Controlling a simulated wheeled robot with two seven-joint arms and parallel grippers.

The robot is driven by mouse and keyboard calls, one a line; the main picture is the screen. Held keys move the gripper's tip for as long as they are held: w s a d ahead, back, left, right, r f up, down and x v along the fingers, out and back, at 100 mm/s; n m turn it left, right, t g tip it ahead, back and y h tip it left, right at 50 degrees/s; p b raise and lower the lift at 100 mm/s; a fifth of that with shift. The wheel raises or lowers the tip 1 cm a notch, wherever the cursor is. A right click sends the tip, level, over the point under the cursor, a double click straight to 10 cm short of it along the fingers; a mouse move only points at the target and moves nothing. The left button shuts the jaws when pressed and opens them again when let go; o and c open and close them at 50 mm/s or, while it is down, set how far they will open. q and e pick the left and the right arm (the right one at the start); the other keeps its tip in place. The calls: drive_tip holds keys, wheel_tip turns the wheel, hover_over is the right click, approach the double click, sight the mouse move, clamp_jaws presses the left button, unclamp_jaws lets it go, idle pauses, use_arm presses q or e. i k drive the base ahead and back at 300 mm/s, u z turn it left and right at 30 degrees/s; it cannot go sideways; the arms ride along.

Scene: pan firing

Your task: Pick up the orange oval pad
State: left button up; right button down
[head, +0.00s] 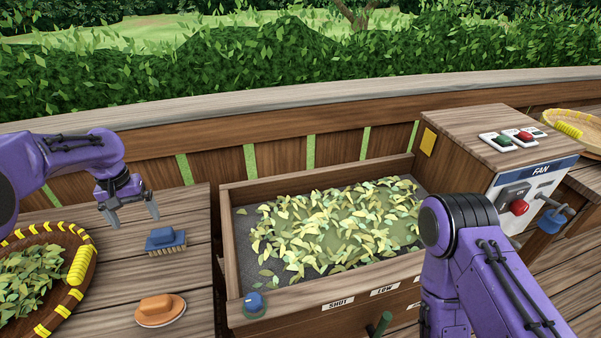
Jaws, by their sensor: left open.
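The orange oval pad (160,310) lies on the wooden table at the lower left, with a raised orange block on top. My left gripper (134,221) is open and empty above the table, behind and a little left of the pad, and well apart from it. Its fingers point down. My right arm reaches in from the lower right; its gripper is not visible.
A blue brush (166,241) lies between the left gripper and the pad. A round basket of leaves (88,262) stands at the left. A wooden pan box (228,225) with many leaves fills the middle. A fan control box (470,135) stands at the right.

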sight(159, 311)
drive_tip(key=u, duration=1.15)
